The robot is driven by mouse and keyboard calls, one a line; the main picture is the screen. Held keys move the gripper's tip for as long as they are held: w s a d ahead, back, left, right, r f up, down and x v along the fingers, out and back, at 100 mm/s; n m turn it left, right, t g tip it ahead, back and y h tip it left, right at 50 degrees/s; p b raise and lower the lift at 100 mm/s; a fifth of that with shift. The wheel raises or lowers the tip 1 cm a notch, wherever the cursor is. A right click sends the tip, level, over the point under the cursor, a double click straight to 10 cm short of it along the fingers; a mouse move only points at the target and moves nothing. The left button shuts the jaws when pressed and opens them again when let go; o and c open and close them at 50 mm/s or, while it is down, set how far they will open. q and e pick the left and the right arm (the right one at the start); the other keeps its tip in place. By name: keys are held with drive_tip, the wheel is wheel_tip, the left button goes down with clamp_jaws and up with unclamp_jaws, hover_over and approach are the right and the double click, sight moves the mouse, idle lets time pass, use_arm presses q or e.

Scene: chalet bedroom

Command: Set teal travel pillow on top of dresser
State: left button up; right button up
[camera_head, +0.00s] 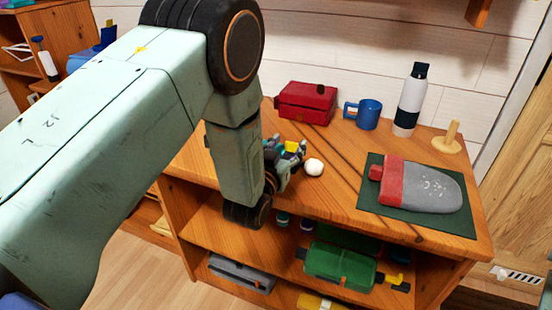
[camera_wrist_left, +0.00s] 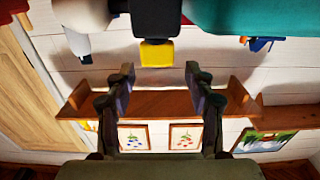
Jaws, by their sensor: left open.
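My left gripper (camera_head: 288,160) is open above the wooden top of a shelf unit (camera_head: 345,205), partly hidden by its own arm. In the left wrist view, which is upside down, its two fingers (camera_wrist_left: 160,88) stand apart with nothing between them. A teal surface (camera_wrist_left: 235,18) fills the top right of that view. It is cut off by the edge, so I cannot tell if it is the travel pillow. No teal pillow shows clearly in the head view. I cannot tell whether this open-fronted unit is the dresser. My right gripper is not in view.
A red box (camera_head: 305,103), blue mug (camera_head: 367,114), white bottle (camera_head: 410,102), wooden peg (camera_head: 448,140) and white ball (camera_head: 314,167) stand on the unit. A grey and red object (camera_head: 425,187) lies on a dark green mat (camera_head: 380,205). A wall shelf (camera_wrist_left: 150,104) shows beyond my fingers.

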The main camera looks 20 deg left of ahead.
use_arm(q)
drive_tip(key=shift+s, duration=4.6)
drive_tip(key=s+a+f+g+y, duration=0.1)
drive_tip(key=s+a+f+g, duration=0.2)
drive_tip(key=s+f+g, duration=1.2)
drive_tip(key=s+f, duration=0.2)
drive_tip(key=s, duration=0.7)
drive_tip(key=s+f+g, duration=0.2)
drive_tip(key=s+f, duration=0.4)
drive_tip(key=s, duration=0.5)
drive_tip(key=shift+s+a+n+g+h+p, duration=0.25)
drive_tip(key=shift+s+n+g+h+p, duration=0.05)
drive_tip(key=shift+s+n+g+p, duration=0.1)
